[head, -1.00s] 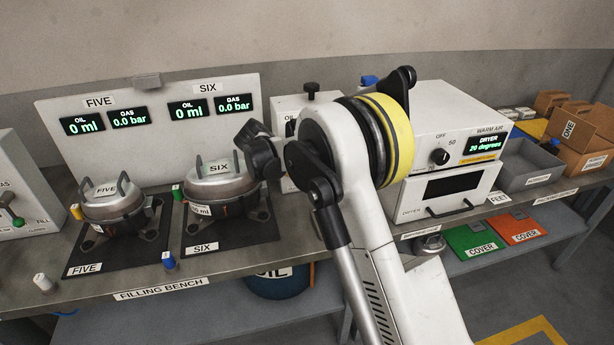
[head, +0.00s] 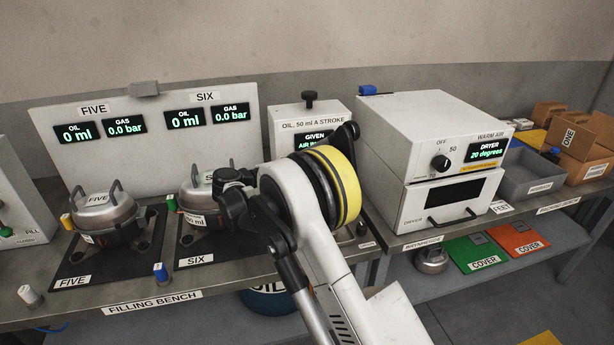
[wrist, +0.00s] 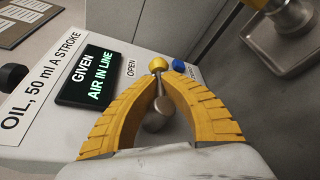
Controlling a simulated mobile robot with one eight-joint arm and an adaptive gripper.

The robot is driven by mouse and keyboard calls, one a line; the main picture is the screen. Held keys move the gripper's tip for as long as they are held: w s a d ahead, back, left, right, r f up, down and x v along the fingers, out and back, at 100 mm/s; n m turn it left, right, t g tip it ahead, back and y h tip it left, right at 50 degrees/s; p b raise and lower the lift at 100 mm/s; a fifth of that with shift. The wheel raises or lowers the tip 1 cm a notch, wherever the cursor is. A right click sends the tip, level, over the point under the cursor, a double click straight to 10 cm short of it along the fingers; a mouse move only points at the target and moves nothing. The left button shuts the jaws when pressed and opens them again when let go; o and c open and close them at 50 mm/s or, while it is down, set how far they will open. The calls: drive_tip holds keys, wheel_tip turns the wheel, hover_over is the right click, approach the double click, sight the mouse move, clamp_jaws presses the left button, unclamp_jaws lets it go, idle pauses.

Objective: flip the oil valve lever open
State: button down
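The oil valve lever (wrist: 158,88) shows in the wrist view as a thin metal stem with a yellow ball knob (wrist: 157,64), rising from a round grey pivot (wrist: 155,115). An OPEN label (wrist: 131,68) lies left of the knob. My gripper (wrist: 163,76) has yellow fingers curving together, tips nearly meeting just short of the knob. The stem shows in the narrow gap between them; I cannot tell whether they touch it. The oil unit (head: 305,115) stands on the bench in the head view. My arm hides its lower part and the lever there.
Compressors FIVE (head: 100,211) and SIX (head: 193,196) stand left on the filling bench (head: 130,308). The dryer (head: 440,130) stands close right of the oil unit.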

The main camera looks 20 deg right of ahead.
drive_tip(key=shift+w+r, duration=0.1)
idle(0.3)
drive_tip(key=c, duration=1.5)
unclamp_jaws()
drive_tip(key=shift+c, duration=0.2)
drive_tip(key=v, duration=1.2)
